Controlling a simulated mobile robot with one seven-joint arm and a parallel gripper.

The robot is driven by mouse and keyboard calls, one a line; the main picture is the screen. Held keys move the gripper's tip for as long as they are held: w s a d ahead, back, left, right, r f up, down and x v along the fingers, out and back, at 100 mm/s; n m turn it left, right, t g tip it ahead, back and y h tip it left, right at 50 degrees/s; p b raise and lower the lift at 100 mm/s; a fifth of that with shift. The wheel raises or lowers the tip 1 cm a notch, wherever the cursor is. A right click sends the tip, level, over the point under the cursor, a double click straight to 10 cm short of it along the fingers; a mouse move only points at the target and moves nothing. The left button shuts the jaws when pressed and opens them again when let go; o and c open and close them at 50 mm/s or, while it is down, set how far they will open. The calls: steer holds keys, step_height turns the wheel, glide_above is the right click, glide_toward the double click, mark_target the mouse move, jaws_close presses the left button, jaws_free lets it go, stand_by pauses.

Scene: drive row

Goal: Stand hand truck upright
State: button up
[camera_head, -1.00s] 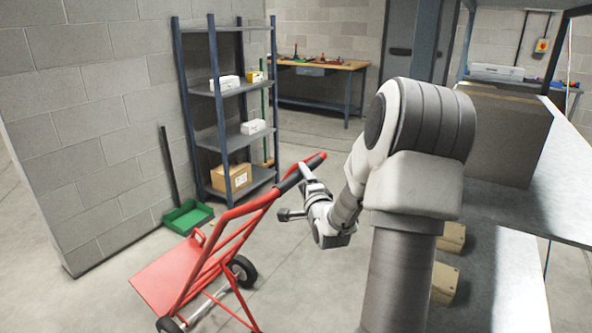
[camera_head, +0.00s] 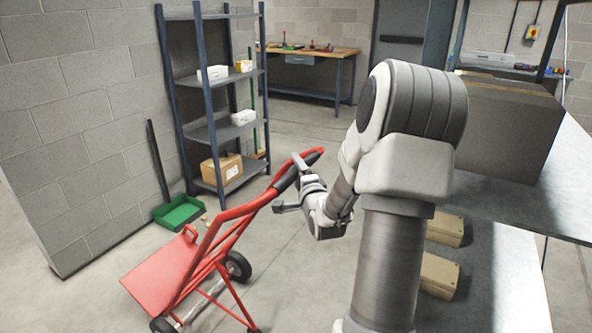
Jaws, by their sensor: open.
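The red hand truck (camera_head: 208,250) leans back, tilted, at the lower left of the head view. Its flat red toe plate (camera_head: 160,275) points to the left, and its black wheels (camera_head: 236,267) are low beneath the frame. Its handle with a dark grip (camera_head: 287,178) rises toward the upper right. My gripper (camera_head: 289,184) is at this handle, with its fingers open around or beside the dark grip; I cannot tell which. The gripper partly covers the handle.
A metal shelf unit (camera_head: 217,130) with boxes stands behind. A green dustpan (camera_head: 180,212) is on the floor by the block wall. A workbench (camera_head: 312,56) is at the back. A grey shelf surface with a large brown box (camera_head: 505,125) is close on the right.

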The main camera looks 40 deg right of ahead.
jaws_close()
stand_by(1.4)
